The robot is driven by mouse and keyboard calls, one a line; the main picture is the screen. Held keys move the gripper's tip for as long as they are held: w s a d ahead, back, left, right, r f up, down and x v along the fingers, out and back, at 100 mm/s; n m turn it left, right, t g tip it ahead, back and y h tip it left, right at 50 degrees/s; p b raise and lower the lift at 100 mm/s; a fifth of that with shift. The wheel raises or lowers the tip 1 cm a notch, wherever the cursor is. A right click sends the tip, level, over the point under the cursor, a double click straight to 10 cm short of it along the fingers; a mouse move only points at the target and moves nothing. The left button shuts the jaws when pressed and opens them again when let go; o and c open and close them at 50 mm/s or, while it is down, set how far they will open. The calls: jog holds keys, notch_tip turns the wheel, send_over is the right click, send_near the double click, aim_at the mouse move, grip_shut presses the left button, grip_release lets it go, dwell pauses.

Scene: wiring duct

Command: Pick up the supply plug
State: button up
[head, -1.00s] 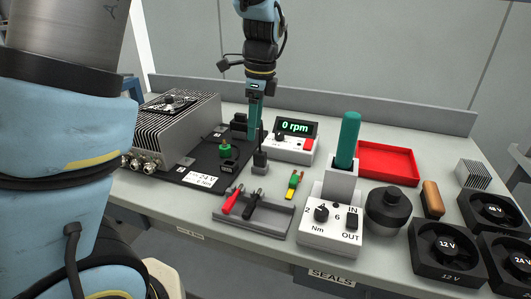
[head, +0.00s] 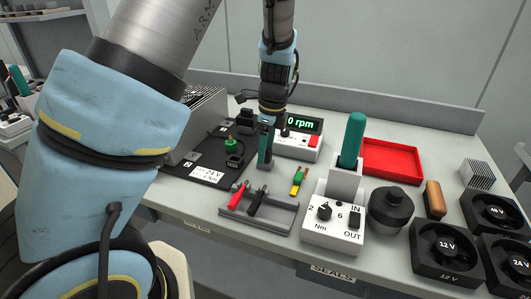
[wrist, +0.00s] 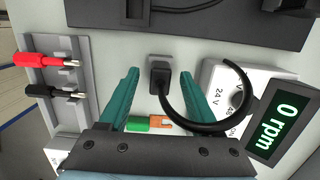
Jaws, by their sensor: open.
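The supply plug, by its look the black plug with a curling black cable, shows in the wrist view (wrist: 160,78), at a small grey holder. My gripper (wrist: 160,84) is open, with one green finger on each side of the plug and a gap visible on both sides. In the head view my gripper (head: 265,150) points down at the table between the black plate and the rpm box. There the fingers mostly hide the plug.
The rpm box (head: 298,145) stands close behind my gripper. A grey rack (head: 270,218) with red and black probes and a green-orange piece (head: 299,180) lie in front. The black plate (head: 205,168) is left, the torque box (head: 333,222) right.

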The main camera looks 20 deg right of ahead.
jog(key=shift+f, duration=0.45)
grip_shut()
